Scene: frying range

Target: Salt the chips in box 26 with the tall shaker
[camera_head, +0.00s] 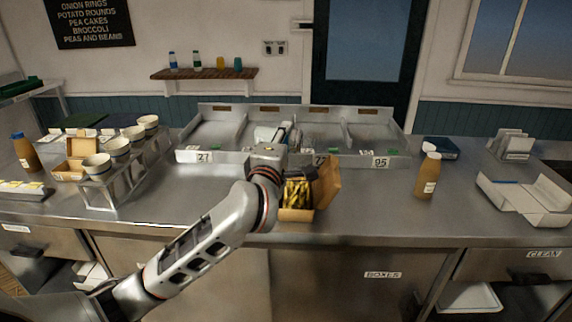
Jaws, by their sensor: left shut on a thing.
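My left arm reaches in from the lower left over the counter. My left gripper (276,138) is at the front of the steel trays, just behind and left of an open brown box of yellow chips (297,193). It is shut on a slim pale thing with a dark end (285,129), which looks like the tall shaker; the wrist partly hides it. The chip box's lid (327,182) stands open on the right. I cannot read a number 26 on the box. My right gripper is not in view.
A brown bottle (428,175) stands at right. A rack of cups (118,150) is at left. White open cartons (528,195) lie far right. Counter front is mostly clear.

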